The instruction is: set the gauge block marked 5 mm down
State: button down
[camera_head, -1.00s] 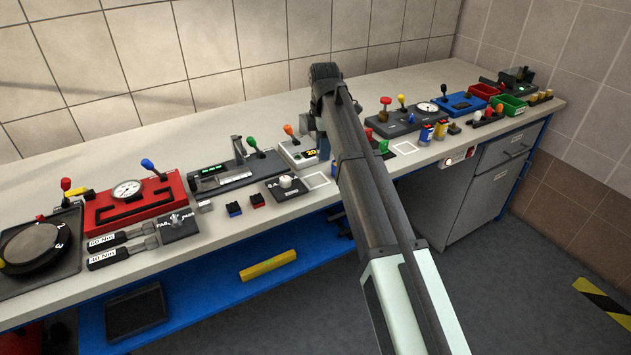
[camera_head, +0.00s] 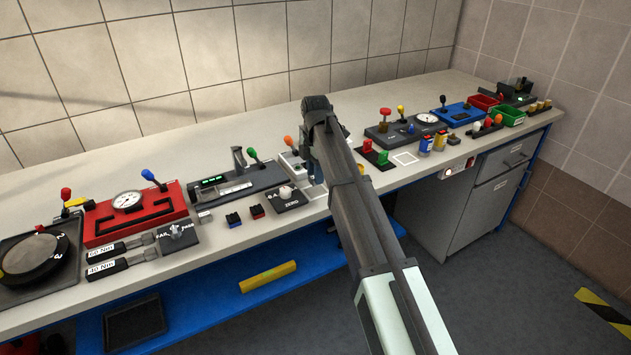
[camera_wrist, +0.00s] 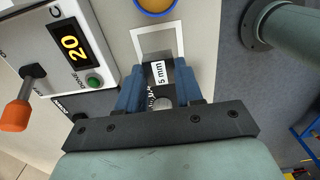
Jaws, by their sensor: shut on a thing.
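The gauge block marked 5 mm (camera_wrist: 159,72) is dark with a white label and shows between my blue fingers in the wrist view. My gripper (camera_wrist: 157,84) is shut on it. A white square outline (camera_wrist: 178,27) on the bench lies under and just beyond the block. I cannot tell from this view whether the block touches the bench.
A white box with a 20 display (camera_wrist: 72,42), a green button and an orange lever (camera_wrist: 18,112) stands close left of my gripper. The bench edge is close on the right.

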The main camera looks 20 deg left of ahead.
jog(key=shift+f, duration=1.65)
jog(key=shift+f, duration=0.1)
jog(key=c, duration=0.7)
grip_release()
jog(key=shift+c, duration=0.2)
notch_tip(320, 180, up, 12)
